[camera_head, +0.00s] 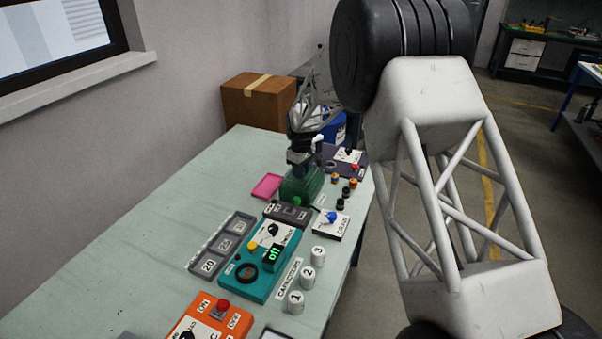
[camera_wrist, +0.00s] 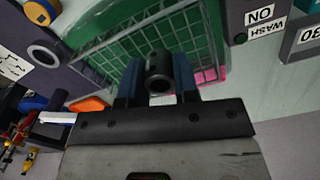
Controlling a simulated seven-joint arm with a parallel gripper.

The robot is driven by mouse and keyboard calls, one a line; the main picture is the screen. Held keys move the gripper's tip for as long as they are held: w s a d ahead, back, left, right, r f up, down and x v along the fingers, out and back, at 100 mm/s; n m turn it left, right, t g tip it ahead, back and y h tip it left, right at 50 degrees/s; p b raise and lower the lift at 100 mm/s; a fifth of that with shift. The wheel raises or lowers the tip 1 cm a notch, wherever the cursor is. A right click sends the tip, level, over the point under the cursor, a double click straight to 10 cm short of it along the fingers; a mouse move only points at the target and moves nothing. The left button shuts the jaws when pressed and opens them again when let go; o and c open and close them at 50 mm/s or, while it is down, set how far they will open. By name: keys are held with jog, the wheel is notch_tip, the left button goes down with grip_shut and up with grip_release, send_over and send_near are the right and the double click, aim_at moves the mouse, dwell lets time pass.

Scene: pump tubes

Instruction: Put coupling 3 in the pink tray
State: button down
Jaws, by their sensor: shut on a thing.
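My gripper (camera_head: 299,172) points down at the green wire basket (camera_head: 301,187) near the far end of the bench. In the wrist view my gripper (camera_wrist: 158,78) has its blue-grey fingers shut on a dark hollow cylinder, the coupling (camera_wrist: 159,70). No number shows on the coupling. The green basket (camera_wrist: 110,40) lies just beyond it; I cannot tell whether the coupling is clear of the basket. The pink tray (camera_head: 267,187) lies flat to the left of the basket and looks empty. A small pink patch of it shows in the wrist view (camera_wrist: 209,75).
Small black and yellow round parts (camera_head: 345,192) stand right of the basket. A dark box (camera_head: 287,214), a teal device (camera_head: 262,262), grey numbered trays (camera_head: 220,243) and white numbered cylinders (camera_head: 307,275) fill the nearer bench. A cardboard box (camera_head: 258,101) stands behind. The bench's left side is clear.

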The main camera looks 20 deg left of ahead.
jog(key=shift+r, duration=0.55)
jog(key=shift+s+d+r, duration=0.15)
jog(key=shift+s+r, duration=0.1)
jog(key=shift+r, duration=0.5)
jog(key=s+d+r, duration=0.1)
jog(key=s+d, duration=0.7)
jog(key=s, duration=0.4)
jog(key=shift+s+d+r, duration=0.2)
jog(key=shift+s+d, duration=0.15)
jog(key=shift+d, duration=0.05)
jog(key=shift+w+a, duration=0.1)
jog(key=shift+a, duration=0.05)
jog(key=w+a, duration=0.2)
jog(key=a, duration=0.2)
jog(key=w+a+f, duration=0.1)
jog(key=w+a, duration=0.1)
jog(key=a, duration=0.2)
jog(key=w+a, duration=0.2)
jog(key=a, duration=0.2)
jog(key=shift+w+a+f, duration=0.15)
jog(key=shift+a+f, duration=0.05)
jog(key=shift+f, duration=0.05)
jog(key=w+a+f, duration=0.3)
jog(key=a, duration=0.6)
jog(key=shift+a, duration=0.4)
